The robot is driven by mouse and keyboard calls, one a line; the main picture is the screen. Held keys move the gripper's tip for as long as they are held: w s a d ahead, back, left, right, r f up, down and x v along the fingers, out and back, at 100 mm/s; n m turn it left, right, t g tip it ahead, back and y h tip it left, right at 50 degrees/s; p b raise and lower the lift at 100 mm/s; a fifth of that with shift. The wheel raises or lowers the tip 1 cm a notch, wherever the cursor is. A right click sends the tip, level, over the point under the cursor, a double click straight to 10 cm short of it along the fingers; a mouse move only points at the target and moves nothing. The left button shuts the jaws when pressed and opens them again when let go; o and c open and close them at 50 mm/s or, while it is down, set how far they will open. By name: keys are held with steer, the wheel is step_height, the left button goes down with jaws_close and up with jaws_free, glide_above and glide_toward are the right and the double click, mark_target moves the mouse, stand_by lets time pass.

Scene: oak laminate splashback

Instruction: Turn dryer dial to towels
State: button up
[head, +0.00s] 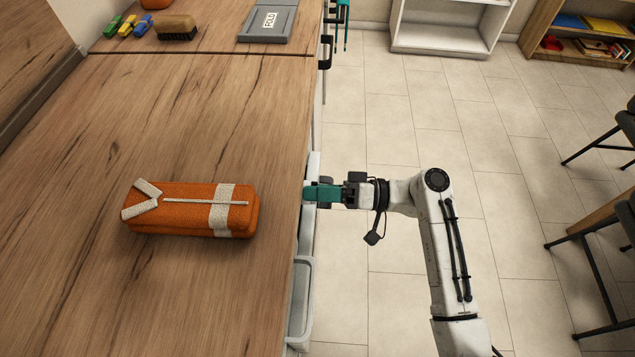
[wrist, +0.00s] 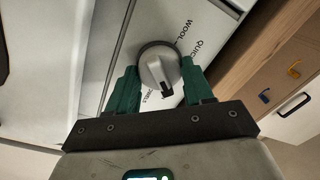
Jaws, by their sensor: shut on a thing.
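The dryer dial (wrist: 157,65) is a round grey knob with a raised grip bar on a white panel (wrist: 210,22) in the wrist view. A dark mark on the knob points toward the bottom of the picture. My gripper (wrist: 158,68) has its green fingers on either side of the dial, shut on it. The words WOOL and QUICK show to the dial's upper right. Another label below the dial is partly hidden by the knob and fingers. In the head view my gripper (head: 312,192) reaches the counter's front edge; the dial is hidden there.
An orange case with pale bands (head: 190,208) lies on the wooden counter (head: 150,290). A brush (head: 176,28), a grey FOLD board (head: 268,22) and small coloured items sit at the back. Tiled floor (head: 400,290) is open beside my arm. Shelves and chairs stand right.

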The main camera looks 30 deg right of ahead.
steer(key=shift+m+t+p, duration=0.3)
steer(key=shift+m+p, duration=2.55)
steer(key=shift+m, duration=1.15)
steer(key=shift+f, duration=0.1)
steer(key=o, duration=1)
steer(key=shift+o, duration=0.2)
steer(key=b+v, duration=0.1)
steer(key=v, duration=1)
steer(key=shift+a, duration=0.1)
